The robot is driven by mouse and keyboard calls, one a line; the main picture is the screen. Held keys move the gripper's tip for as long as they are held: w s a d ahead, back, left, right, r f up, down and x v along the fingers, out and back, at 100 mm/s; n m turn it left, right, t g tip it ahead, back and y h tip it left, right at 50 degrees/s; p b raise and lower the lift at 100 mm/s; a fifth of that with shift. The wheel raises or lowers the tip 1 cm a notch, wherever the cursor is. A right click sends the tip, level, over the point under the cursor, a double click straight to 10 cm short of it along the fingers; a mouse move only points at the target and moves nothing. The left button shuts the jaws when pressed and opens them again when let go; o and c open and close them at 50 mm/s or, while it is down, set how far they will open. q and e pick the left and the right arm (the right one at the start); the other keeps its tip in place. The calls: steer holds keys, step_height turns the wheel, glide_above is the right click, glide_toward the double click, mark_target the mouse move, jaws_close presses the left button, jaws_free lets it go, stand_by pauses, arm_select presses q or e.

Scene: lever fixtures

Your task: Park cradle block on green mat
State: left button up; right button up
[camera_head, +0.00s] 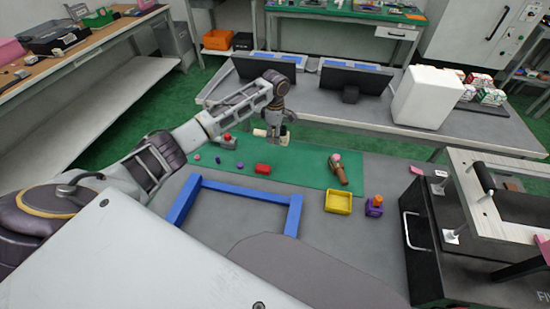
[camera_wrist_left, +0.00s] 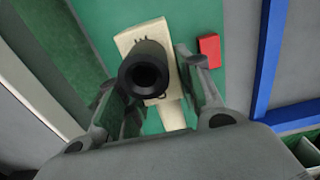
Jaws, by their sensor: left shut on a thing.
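My left gripper (camera_head: 274,120) is over the far edge of the green mat (camera_head: 305,172) in the head view. It is shut on a cream cradle block (camera_head: 268,134). In the left wrist view the cradle block (camera_wrist_left: 138,38) has a black hollow cylinder (camera_wrist_left: 146,75) standing up between my fingers, which hides part of it. Green mat surface shows around the block there. I cannot tell whether the block touches the mat or hangs just above it. My right gripper is not in view.
On the mat lie a red block (camera_head: 262,169), small purple and pink pieces, a red-topped grey piece (camera_head: 228,141) and a brown object (camera_head: 338,170). A blue frame (camera_head: 240,190), yellow tray (camera_head: 338,202) and purple block (camera_head: 373,208) are nearer. The mat's middle has free room.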

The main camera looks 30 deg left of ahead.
arm_select(q)
steer(key=shift+f, duration=0.1)
stand_by(0.3)
steer(key=shift+f, duration=0.35)
steer(key=b, duration=0.1)
glide_above(275, 158)
step_height(275, 158, down, 4)
steer(key=shift+w+f, duration=0.15)
steer(key=shift+f, duration=0.5)
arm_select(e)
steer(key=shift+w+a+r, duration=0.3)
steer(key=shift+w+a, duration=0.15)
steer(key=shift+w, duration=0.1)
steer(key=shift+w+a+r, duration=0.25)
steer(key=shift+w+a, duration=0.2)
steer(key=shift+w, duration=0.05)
